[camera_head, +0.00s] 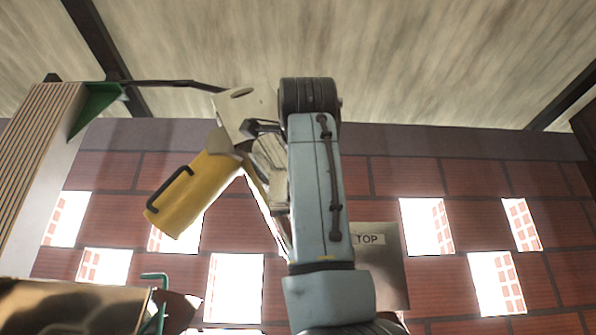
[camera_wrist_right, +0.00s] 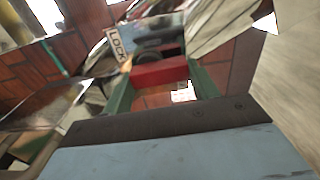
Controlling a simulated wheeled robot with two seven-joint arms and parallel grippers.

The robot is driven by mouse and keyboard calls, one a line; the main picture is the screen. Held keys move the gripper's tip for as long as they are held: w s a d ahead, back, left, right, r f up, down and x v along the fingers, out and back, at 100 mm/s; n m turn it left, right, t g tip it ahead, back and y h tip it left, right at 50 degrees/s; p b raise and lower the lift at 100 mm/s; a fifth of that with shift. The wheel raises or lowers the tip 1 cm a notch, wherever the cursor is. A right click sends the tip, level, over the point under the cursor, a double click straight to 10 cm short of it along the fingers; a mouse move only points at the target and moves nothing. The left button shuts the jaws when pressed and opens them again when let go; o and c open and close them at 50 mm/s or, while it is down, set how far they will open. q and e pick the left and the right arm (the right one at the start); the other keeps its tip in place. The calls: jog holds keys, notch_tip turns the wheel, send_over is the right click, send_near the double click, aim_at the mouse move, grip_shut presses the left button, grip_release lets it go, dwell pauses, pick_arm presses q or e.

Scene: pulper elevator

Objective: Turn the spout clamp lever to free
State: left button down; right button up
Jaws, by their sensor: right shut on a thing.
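In the right wrist view the two green fingers of my right gripper (camera_wrist_right: 161,84) are closed on a red block-like grip (camera_wrist_right: 160,71), which I take as the clamp lever. A white plate reading LOCK (camera_wrist_right: 119,44) is just beyond it, up and left. A dark round part (camera_wrist_right: 148,55) sits behind the red grip. In the head view my blue-grey right arm rises through the middle and hides its gripper and the lever. A yellow spout-like piece (camera_head: 190,195) with a black handle hangs tilted to the left of the arm.
A grey panel marked TOP (camera_head: 390,265) is right of my arm, partly covered by it. A ribbed column (camera_head: 38,165) with a green bracket (camera_head: 95,105) stands at left. A brick wall (camera_head: 465,180) with openings stands behind.

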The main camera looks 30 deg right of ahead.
jog(key=shift+f+m, duration=0.1)
jog(key=shift+m, duration=0.2)
jog(key=o, duration=1)
jog(key=shift+s+d, duration=0.1)
jog(key=b+v, duration=0.3)
jog(key=v, duration=1)
jog(key=shift+s+b, duration=0.2)
jog(key=shift+b, duration=0.15)
